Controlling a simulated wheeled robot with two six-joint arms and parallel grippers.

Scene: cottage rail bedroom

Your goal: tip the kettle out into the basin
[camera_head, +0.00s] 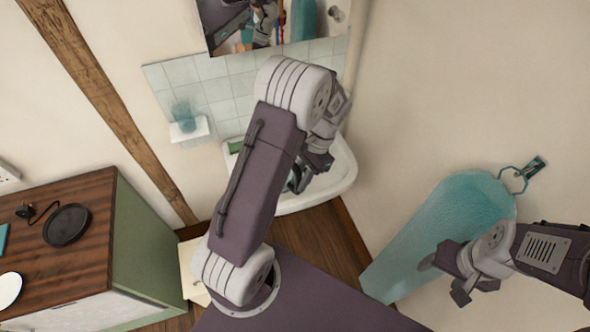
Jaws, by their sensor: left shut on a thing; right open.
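The white basin (335,185) is fixed to the wall in the middle of the view, partly hidden behind my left arm. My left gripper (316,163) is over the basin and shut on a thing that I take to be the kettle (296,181). Only a small dark, greyish part of it shows beside the arm, so its tilt and any water cannot be told. My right gripper (446,280) is open and empty at the lower right, in front of the hanging teal towel (440,225).
A wooden-topped green cabinet (85,195) stands at the left, with a round black kettle base (67,225) and its cord on top. A small wall shelf (190,130) holds a glass (183,112). A mirror (275,25) hangs above the tiles. A green bar (236,147) lies on the basin's rim.

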